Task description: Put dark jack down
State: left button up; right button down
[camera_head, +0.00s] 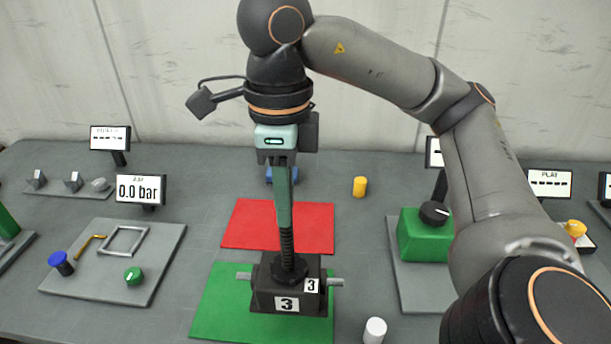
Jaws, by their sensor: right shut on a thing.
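The dark jack (266,301), a black block with white labels reading 3, is over the green mat (222,305). Its threaded spindle rises from a black collar, and metal rods stick out at both sides. My right gripper (284,205) points down with its greenish fingers shut at the top of the spindle. The jack looks upright. I cannot tell whether its base touches the mat. The left gripper is not in view.
A red mat (262,226) lies empty behind the green one. A white cylinder (375,331) stands right of the green mat, and a yellow cylinder (360,187) stands farther back. A green box with a black knob (425,240) is at right. A grey panel (172,245) with small parts lies left.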

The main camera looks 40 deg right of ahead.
aim_at(278, 258)
jog(key=shift+w+d+f+p, duration=0.15)
jog(key=shift+w+f, duration=0.4)
jog(key=shift+f, duration=0.45)
jog(key=shift+w+a+f+p, duration=0.1)
jog(key=shift+w+f, duration=0.4)
jog(key=shift+f, duration=0.55)
jog(key=shift+w+d+f+p, duration=0.15)
jog(key=shift+w+f, duration=0.4)
jog(key=shift+f, duration=0.45)
jog(key=c, duration=1.2)
grip_release()
jog(key=shift+s+f, duration=0.1)
jog(key=shift+f, duration=0.15)
jog(key=o, duration=0.5)
jog(key=shift+a, duration=0.1)
jog(key=shift+c, duration=0.2)
jog(key=shift+r, duration=0.1)
